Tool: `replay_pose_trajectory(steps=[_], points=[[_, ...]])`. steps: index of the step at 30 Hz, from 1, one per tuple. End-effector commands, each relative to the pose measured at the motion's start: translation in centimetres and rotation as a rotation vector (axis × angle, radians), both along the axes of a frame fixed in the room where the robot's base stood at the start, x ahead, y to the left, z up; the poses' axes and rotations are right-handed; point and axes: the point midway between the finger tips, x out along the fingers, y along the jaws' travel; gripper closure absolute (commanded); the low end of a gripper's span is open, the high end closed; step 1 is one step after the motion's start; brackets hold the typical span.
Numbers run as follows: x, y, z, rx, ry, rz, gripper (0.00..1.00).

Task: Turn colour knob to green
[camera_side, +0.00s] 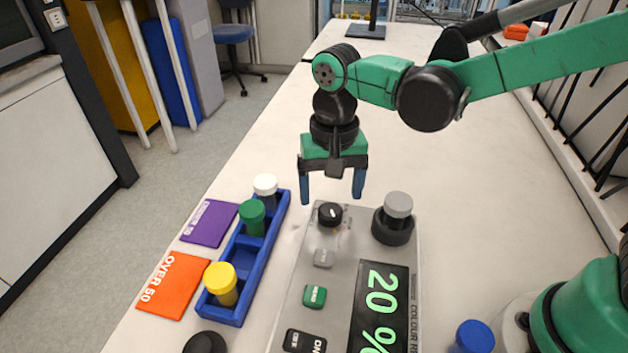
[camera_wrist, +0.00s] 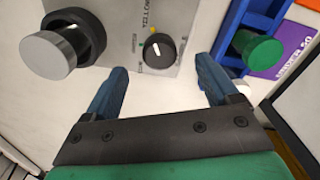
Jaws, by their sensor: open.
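The colour knob (camera_side: 330,214) is a small black round dial with a white pointer line, at the far end of the grey reactor panel (camera_side: 290,290). In the wrist view the knob (camera_wrist: 160,50) shows its white line and small coloured marks at its rim, including a yellow one; which colour the line meets is too small to tell. My gripper (camera_side: 331,199) points down above the far edge of the panel, close to the knob. It is open and empty; in the wrist view its blue fingers (camera_wrist: 160,80) are spread wide, with the knob just beyond the gap between their tips.
A grey-capped vial (camera_side: 398,207) stands in a black holder beside the knob. The display (camera_side: 381,300) reads 20 %. A blue rack (camera_side: 240,262) left holds white, green and yellow-capped vials. Purple (camera_side: 209,223) and orange (camera_side: 174,284) mats lie further left.

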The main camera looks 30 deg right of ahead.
Motion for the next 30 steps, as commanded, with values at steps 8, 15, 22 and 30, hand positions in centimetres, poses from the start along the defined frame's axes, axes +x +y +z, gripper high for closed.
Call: replay_pose_trajectory(steps=[8,15,22,30], points=[[0.0,0.0,-3.1,0.001,-0.001,0.001,0.19],[0.0,-0.1,-3.6,0.001,-0.003,0.001,0.19],[0.0,-0.1,-3.6,0.001,-0.003,0.001,0.56],[0.0,-0.1,-3.5,0.001,-0.003,0.004,1.0]])
